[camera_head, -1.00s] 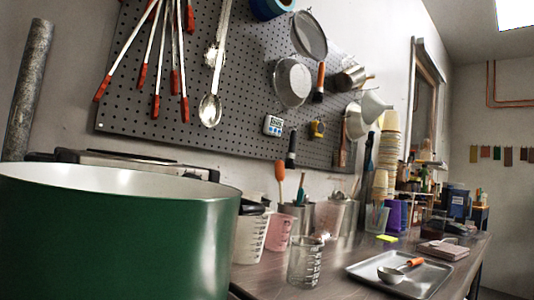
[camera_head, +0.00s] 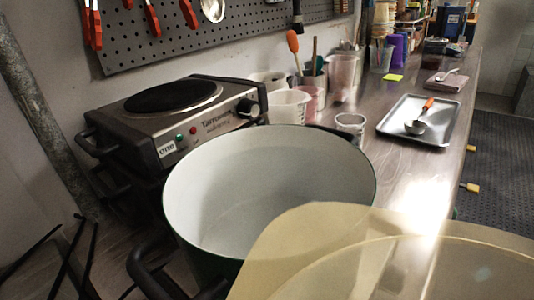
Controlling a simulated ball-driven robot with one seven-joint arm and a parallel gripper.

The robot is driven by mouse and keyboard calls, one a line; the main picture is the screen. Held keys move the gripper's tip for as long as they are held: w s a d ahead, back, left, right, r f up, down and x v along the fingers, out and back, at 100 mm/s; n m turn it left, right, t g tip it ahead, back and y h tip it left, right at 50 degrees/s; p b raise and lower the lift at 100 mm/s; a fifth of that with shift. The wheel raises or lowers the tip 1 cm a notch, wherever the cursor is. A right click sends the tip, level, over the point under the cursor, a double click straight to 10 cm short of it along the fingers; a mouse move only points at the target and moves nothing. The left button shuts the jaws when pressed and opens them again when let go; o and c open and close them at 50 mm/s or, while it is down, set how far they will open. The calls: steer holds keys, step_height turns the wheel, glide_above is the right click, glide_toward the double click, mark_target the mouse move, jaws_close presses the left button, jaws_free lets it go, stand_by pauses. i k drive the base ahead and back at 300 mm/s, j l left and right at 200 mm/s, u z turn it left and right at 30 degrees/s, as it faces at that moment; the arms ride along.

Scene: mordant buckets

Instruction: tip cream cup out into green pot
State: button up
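The green pot (camera_head: 228,160) stands in the middle of the view, open at the top. Its inside is white and the part that shows looks bare. A black handle is on its near left side. A large cream cup (camera_head: 330,250) shows very close at the bottom right, cut off by the frame edge. It overlaps the pot's near right rim in the picture; I cannot tell whether they touch. Its contents cannot be made out. My gripper is not in view, so its hold on the cup does not show.
A hot plate (camera_head: 175,115) stands behind the pot at left. Beakers and measuring cups, including a white one (camera_head: 290,107), stand behind the pot. A metal tray (camera_head: 445,125) with an orange-handled scoop (camera_head: 416,126) lies at right. A grey pipe (camera_head: 40,110) rises at far left.

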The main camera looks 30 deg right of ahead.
mark_target(216, 202)
steer(key=i, duration=1)
